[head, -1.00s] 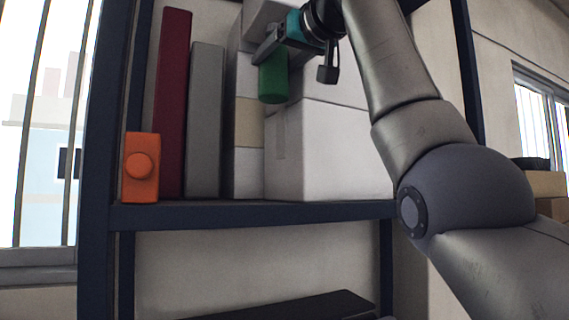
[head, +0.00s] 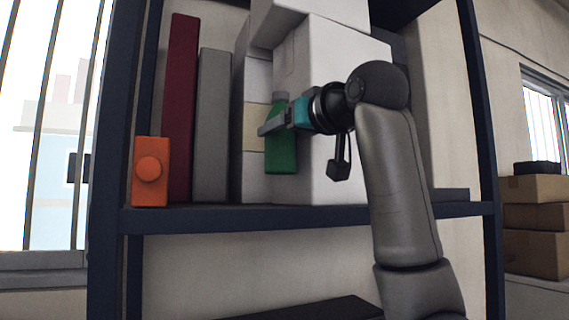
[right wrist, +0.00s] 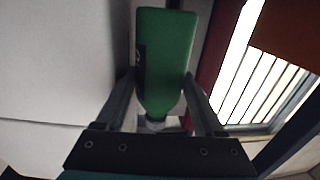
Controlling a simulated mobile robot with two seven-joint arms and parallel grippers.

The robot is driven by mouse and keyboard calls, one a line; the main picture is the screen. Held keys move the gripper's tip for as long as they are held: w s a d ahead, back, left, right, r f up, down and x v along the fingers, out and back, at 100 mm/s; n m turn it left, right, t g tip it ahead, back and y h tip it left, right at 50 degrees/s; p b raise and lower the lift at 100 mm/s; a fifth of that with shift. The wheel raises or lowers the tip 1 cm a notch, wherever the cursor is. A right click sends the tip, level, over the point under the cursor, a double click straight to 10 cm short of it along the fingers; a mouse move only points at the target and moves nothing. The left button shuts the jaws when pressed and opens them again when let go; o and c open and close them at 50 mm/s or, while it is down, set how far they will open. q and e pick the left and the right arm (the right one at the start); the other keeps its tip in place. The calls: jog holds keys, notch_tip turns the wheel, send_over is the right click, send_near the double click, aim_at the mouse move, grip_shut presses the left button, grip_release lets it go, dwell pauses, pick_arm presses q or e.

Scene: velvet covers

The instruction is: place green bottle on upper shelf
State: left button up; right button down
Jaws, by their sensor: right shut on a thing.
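The green bottle (head: 281,150) is upright in the head view, held a little above the board of the upper shelf (head: 300,217), in front of white boxes. My right gripper (head: 272,126) is shut on the bottle at its upper part; its arm comes in from the right. In the right wrist view the bottle (right wrist: 166,62) sits between the two fingers (right wrist: 160,100), with its narrow neck toward the palm. Whether the bottle's base touches the board is hard to tell, but a gap seems to show. My left gripper is not in view.
On the shelf stand an orange box (head: 150,190) with a round knob, a dark red binder (head: 180,110), a grey binder (head: 211,125) and stacked white boxes (head: 330,70). Dark shelf posts (head: 108,130) border the bay. Cardboard boxes (head: 535,220) are at the right.

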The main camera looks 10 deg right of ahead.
aim_at(289, 162)
jog(key=shift+f, duration=2.65)
jog(key=shift+f, duration=0.2)
jog(key=shift+c, duration=1.4)
grip_release()
jog(key=shift+r, duration=0.1)
